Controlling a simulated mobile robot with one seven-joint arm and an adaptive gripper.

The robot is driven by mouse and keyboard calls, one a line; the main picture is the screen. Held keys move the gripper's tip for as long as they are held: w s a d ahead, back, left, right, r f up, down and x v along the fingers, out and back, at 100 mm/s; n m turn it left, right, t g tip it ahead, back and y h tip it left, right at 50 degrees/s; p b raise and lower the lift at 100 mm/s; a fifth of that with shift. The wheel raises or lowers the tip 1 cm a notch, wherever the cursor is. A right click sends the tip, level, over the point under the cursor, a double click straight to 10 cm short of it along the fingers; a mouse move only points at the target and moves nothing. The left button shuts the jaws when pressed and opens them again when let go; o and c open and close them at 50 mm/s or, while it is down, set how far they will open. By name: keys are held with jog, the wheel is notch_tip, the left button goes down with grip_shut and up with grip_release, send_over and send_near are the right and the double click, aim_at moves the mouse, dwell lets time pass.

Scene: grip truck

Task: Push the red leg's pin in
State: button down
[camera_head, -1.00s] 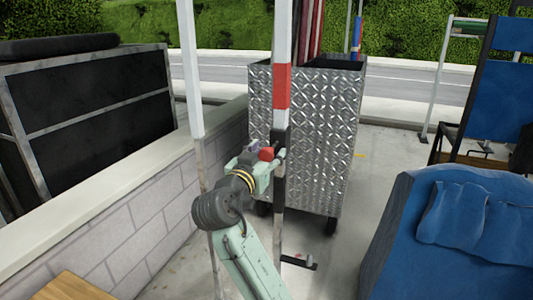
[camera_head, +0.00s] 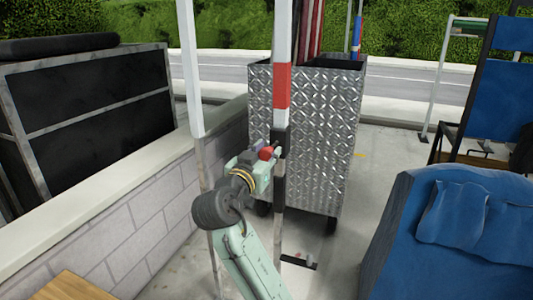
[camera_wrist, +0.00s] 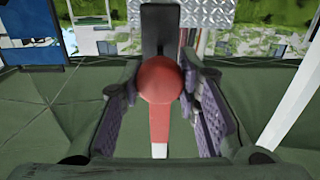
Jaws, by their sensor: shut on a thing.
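The red leg (camera_head: 282,86) is an upright white post with a red band and a black lower sleeve (camera_head: 279,180). Its pin has a round red knob (camera_head: 266,153) on the sleeve's left side; the shaft is hidden. My gripper (camera_head: 263,158) is at the knob, left of the sleeve. In the wrist view, the red knob (camera_wrist: 160,78) sits between the purple finger pads of my gripper (camera_wrist: 163,95), which is shut on it. The black sleeve (camera_wrist: 158,32) is straight beyond the knob, and the red band shows below it. How deep the pin sits cannot be told.
A diamond-plate metal cart (camera_head: 325,140) stands close behind the leg. Another white post (camera_head: 192,80) stands left of my gripper by the low block wall (camera_head: 130,215). A blue padded seat (camera_head: 465,240) is at right. Paved floor is open between cart and seat.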

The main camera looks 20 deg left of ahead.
aim_at(271, 148)
jog(key=w, duration=0.4)
jog(key=shift+w, duration=0.35)
jog(key=shift+d+r, duration=0.15)
jog(key=c, duration=1.2)
grip_release()
jog(key=shift+w, duration=0.15)
jog(key=s, duration=1.2)
jog(key=shift+a, duration=0.25)
